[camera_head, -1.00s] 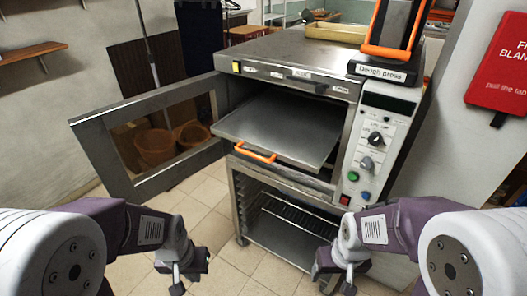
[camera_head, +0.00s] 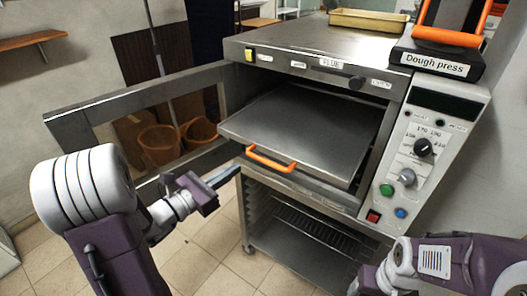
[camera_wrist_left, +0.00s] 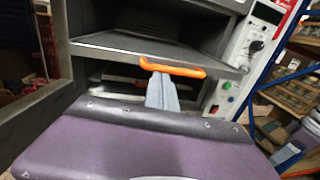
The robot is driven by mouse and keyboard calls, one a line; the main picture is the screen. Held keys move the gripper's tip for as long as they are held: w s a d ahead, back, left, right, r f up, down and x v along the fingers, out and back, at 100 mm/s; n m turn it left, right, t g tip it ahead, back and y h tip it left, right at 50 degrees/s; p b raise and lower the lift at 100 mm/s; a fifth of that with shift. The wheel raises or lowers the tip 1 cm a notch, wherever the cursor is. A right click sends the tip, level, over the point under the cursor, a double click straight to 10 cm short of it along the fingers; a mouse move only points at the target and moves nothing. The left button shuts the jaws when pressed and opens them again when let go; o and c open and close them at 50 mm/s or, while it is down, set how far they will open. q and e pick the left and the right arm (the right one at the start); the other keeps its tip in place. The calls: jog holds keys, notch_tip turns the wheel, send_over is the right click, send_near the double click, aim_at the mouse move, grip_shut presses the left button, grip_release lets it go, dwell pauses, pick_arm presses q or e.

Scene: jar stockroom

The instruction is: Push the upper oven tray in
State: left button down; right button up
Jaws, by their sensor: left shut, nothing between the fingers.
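The upper oven tray (camera_head: 300,128) is a flat grey metal sheet that sticks out of the open oven toward me. An orange handle (camera_head: 270,160) sits at its front edge. My left gripper (camera_head: 232,174) is shut and empty, pointing at the tray's front just left of the handle in the head view. In the left wrist view the shut fingers (camera_wrist_left: 161,92) show just below the orange handle (camera_wrist_left: 172,68); I cannot tell whether they touch it. My right arm shows at the lower right of the head view, but its fingers are out of the picture.
The oven door (camera_head: 150,120) stands open to the left, close to my left arm. The control panel (camera_head: 420,150) is right of the opening. A lower rack (camera_head: 310,232) sits beneath. Terracotta pots (camera_head: 160,140) show through the door glass. A dough press (camera_head: 440,60) stands on top.

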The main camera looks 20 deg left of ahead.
pick_arm(q)
jog(key=s+a+f+n+t+y, duration=0.1)
jog(key=s+a+n+y, duration=0.15)
jog(key=a, duration=0.25)
jog(key=p+x, duration=0.3)
jog(key=x, duration=1.1)
jog(key=shift+f+m+p, duration=0.2)
jog(key=shift+m+p, duration=0.15)
pick_arm(e)
jog(key=r, duration=0.1)
jog(key=s+r, duration=0.1)
jog(key=r, duration=0.1)
jog(key=shift+d, duration=0.1)
pick_arm(q)
jog(key=shift+w+a, duration=0.1)
jog(key=shift+a, duration=0.05)
